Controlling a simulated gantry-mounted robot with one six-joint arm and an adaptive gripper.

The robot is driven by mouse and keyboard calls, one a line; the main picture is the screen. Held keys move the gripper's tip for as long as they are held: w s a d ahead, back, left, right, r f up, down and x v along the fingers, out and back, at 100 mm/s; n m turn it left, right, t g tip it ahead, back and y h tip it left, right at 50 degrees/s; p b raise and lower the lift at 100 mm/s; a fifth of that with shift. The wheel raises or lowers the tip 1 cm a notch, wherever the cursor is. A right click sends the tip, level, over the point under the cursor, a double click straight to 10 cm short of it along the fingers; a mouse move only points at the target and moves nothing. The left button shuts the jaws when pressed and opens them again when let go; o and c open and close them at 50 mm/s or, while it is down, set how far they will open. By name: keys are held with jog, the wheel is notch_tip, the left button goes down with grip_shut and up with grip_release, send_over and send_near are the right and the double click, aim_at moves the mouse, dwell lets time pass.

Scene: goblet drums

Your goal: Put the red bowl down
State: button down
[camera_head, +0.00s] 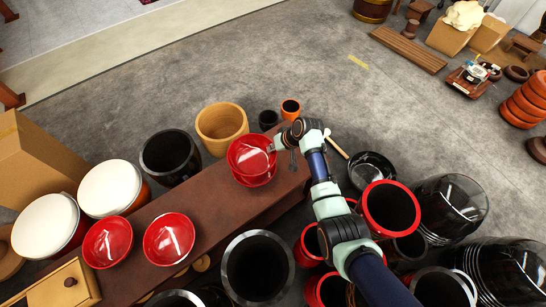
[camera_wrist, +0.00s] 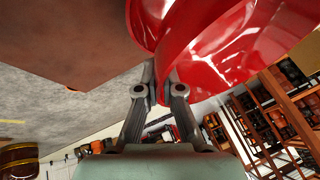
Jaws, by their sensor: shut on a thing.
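A red bowl (camera_head: 246,152) is at the right part of the brown bench, directly over a second red bowl (camera_head: 258,181), whose lower edge shows beneath it. I cannot tell whether the upper bowl rests in the lower one or hangs just above it. My gripper (camera_head: 273,148) is shut on the right rim of the upper bowl. In the wrist view, the fingertips of my gripper (camera_wrist: 162,88) pinch the rim of the red bowl (camera_wrist: 235,65), with more red surface at the upper left. Two more red bowls (camera_head: 108,242) (camera_head: 169,239) stand apart at the bench's left.
The brown bench (camera_head: 215,205) has bare space between the bowl groups. White-topped drums (camera_head: 110,188) are on the left. A black pot (camera_head: 170,157) and a tan pot (camera_head: 221,125) stand behind the bench. Dark and red drums (camera_head: 257,268) crowd the front and right. Open floor lies behind.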

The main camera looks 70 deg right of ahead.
jog(key=shift+f+b, duration=1.6)
jog(key=shift+f, duration=1.1)
jog(key=c, duration=1.3)
grip_release()
jog(key=p+v, duration=0.8)
jog(key=v, duration=0.5)
jog(key=shift+w+r, duration=0.15)
jog(key=shift+w, duration=0.05)
jog(key=shift+d, duration=0.1)
